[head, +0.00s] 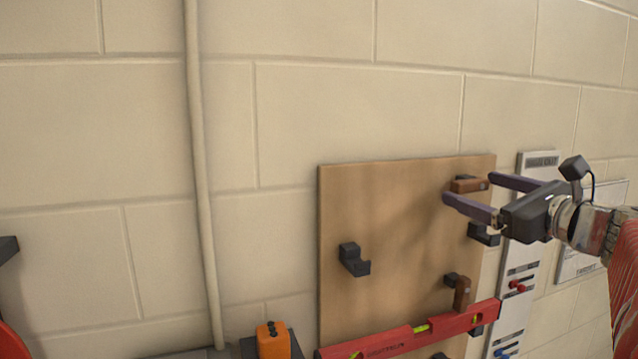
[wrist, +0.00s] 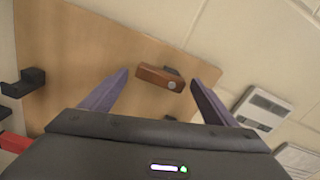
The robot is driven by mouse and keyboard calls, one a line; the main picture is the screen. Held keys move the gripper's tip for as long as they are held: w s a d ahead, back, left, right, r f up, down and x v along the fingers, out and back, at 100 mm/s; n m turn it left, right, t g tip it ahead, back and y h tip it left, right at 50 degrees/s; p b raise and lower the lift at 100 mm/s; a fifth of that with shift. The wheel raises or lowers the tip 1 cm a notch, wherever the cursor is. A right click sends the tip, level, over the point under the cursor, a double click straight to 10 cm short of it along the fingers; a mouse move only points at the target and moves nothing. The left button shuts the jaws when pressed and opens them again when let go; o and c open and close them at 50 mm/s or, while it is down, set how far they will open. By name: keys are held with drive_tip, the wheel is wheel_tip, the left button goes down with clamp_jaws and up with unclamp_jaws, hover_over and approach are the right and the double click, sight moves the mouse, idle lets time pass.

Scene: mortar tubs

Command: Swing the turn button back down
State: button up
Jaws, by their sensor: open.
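Two brown wooden turn buttons are on a plywood board (head: 400,215) on the wall. The upper turn button (head: 470,184) lies roughly level, across a dark block near the board's top right; it also shows in the wrist view (wrist: 156,77). The lower turn button (head: 461,293) hangs down just above a red spirit level (head: 390,342). My gripper (head: 468,187) is open and empty, pointed at the upper turn button. In the wrist view that button shows between the two fingertips; I cannot tell whether they touch it.
Black hooks (head: 353,260) and (head: 483,235) stick out of the board. A white panel with red and blue knobs (head: 517,262) is right of the board. An orange object (head: 273,340) sits at the lower left. A pipe (head: 203,180) runs down the wall.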

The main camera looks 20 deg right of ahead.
drive_tip(key=shift+w, duration=0.1)
drive_tip(key=shift+c, duration=0.2)
drive_tip(key=c, duration=1)
drive_tip(key=shift+o, duration=0.2)
drive_tip(key=shift+f, duration=0.1)
idle(0.6)
drive_tip(key=o, duration=1)
drive_tip(key=s, duration=1.3)
drive_tip(key=shift+s+d, duration=0.15)
drive_tip(key=shift+s, duration=0.25)
